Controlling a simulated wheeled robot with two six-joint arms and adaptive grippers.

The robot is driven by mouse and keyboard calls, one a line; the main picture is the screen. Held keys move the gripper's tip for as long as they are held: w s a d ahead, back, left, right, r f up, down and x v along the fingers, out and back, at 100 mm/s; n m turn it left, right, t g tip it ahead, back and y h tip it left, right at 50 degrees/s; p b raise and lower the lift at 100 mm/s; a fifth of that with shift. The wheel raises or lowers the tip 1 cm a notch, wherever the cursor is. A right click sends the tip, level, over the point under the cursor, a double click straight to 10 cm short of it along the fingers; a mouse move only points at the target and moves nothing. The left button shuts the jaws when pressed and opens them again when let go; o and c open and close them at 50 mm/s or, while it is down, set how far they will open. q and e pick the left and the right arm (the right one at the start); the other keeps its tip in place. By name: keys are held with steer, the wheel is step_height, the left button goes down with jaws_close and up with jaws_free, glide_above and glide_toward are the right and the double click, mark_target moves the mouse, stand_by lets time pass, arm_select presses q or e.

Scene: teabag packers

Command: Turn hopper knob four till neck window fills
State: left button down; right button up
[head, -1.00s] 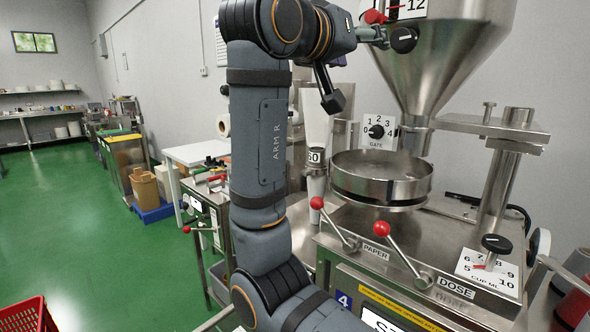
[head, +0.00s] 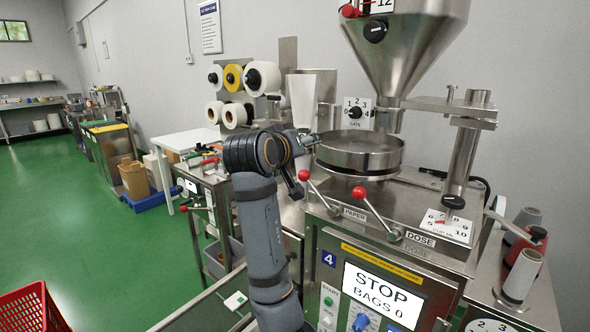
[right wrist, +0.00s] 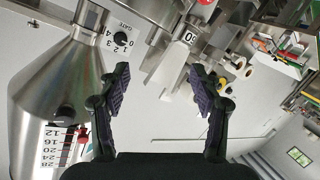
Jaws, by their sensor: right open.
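Machine four, marked with a blue "4" plate (head: 329,259), has a steel hopper (head: 408,50). A black knob (head: 375,32) sits on the hopper below a numbered scale with a red knob (head: 350,11). The GATE dial (head: 356,112), numbered 0 to 4 with a black knob, stands beside the hopper neck (head: 387,121); it also shows in the right wrist view (right wrist: 120,39). I cannot make out a neck window. My right gripper (head: 309,139) is left of the round pan, below the GATE dial's level; its fingers (right wrist: 158,88) are open and empty. My left gripper is out of view.
The round steel pan (head: 360,166) is close to my right gripper. Red-balled PAPER (head: 304,175) and DOSE (head: 359,191) levers rise in front. The screen (head: 382,294) reads STOP, BAGS 0. Paper rolls (head: 263,77) hang behind. Green floor is open at left.

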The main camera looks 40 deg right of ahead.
steer(key=shift+n+y, duration=0.4)
steer(key=shift+y, duration=0.2)
steer(key=f, duration=0.5)
steer(key=shift+w+a, duration=0.2)
steer(key=shift+a, duration=0.1)
steer(key=shift+f, duration=0.1)
